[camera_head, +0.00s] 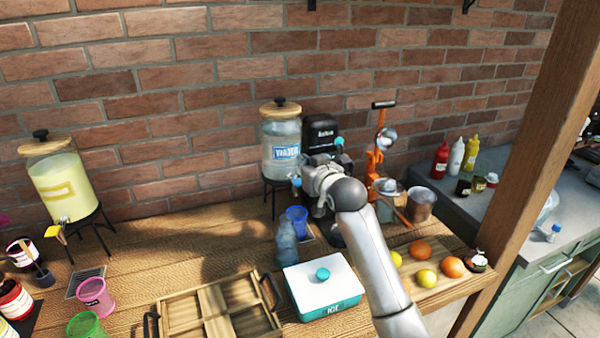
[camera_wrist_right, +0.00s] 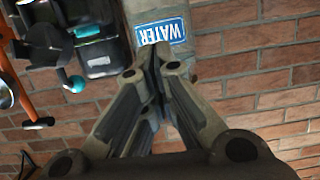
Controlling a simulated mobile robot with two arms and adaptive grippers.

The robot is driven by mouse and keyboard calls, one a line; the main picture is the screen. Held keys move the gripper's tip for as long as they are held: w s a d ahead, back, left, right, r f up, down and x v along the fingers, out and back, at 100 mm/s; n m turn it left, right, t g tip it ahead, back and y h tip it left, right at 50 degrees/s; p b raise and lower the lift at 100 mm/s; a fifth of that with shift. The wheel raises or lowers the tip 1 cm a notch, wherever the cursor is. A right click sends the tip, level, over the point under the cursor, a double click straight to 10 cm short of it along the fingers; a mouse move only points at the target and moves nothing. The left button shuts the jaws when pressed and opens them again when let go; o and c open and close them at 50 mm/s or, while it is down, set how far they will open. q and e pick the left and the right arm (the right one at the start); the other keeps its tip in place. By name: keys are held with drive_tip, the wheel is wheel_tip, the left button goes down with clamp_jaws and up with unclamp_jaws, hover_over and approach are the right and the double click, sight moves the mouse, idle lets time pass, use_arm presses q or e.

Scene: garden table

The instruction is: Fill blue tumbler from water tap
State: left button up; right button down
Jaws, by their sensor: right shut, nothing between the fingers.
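The blue tumbler (camera_head: 297,221) stands upright on the table below the water dispenser's tap, in the head view. The water dispenser (camera_head: 282,135) is a clear jar with a wooden lid and a blue WATER label, on a dark stand; its label also shows upside down in the wrist view (camera_wrist_right: 161,32). A small blue tap (camera_head: 296,181) sits low on its front. My right gripper (camera_head: 305,183) is at the tap, shut and empty; its fingertips meet in front of the jar in the wrist view (camera_wrist_right: 154,62). Whether they touch the tap is hidden. My left gripper is out of view.
A bluish clear bottle (camera_head: 286,244) stands close in front of the tumbler. A white-lidded ice box (camera_head: 322,283) and wooden tray (camera_head: 225,312) are nearer. An orange juicer (camera_head: 375,160) and black machine (camera_head: 321,136) stand right of the dispenser. Open tabletop lies to the left.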

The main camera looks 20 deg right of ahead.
sight(296, 180)
drive_tip(key=w+f+p, duration=0.2)
drive_tip(key=w+f, duration=0.1)
drive_tip(key=f, duration=0.2)
drive_tip(key=shift+w, duration=0.3)
